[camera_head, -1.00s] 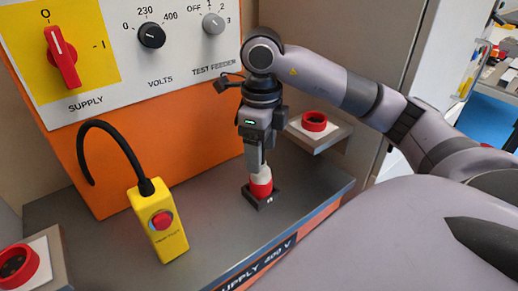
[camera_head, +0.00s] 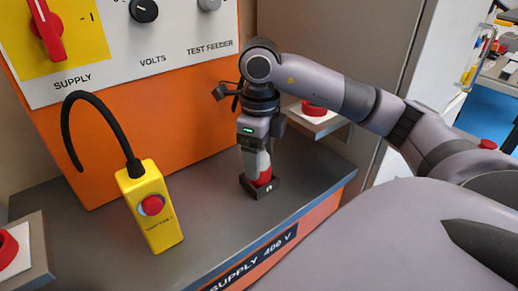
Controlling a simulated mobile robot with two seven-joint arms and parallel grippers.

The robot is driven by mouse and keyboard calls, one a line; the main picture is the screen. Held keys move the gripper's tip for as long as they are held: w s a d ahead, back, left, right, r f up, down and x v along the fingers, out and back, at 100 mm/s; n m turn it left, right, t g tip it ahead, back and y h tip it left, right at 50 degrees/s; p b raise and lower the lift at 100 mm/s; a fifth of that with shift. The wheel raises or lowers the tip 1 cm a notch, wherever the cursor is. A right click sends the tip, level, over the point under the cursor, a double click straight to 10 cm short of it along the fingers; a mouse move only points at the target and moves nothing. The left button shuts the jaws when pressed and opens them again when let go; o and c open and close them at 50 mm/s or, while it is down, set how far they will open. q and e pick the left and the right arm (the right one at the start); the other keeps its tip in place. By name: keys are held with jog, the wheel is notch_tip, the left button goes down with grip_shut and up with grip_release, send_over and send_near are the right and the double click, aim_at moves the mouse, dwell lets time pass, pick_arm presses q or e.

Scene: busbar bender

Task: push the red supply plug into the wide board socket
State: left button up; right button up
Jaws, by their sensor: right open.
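The red supply plug (camera_head: 264,178), with a pale upper part, stands upright at a dark block-like socket (camera_head: 262,188) on the grey bench. How deep it sits in the socket cannot be told. My right gripper (camera_head: 257,170) points straight down over the plug, its open fingers around or just beside the plug's upper part. The fingers hide some of the plug. My left gripper is not in view.
A yellow push-button box (camera_head: 149,208) with a black cable stands on the bench (camera_head: 210,215) to the left. Red round fittings on pale plates sit at the left edge (camera_head: 8,250) and behind my right gripper (camera_head: 314,109). An orange panel (camera_head: 170,120) rises behind.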

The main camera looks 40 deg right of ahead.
jog(key=c, duration=1)
jog(key=shift+r, duration=0.1)
jog(key=shift+c, duration=0.2)
jog(key=shift+r, duration=0.1)
jog(key=shift+r+p, duration=0.25)
jog(key=shift+p, duration=0.15)
jog(key=shift+r+p, duration=0.9)
jog(key=shift+r, duration=0.25)
jog(key=shift+r, duration=0.1)
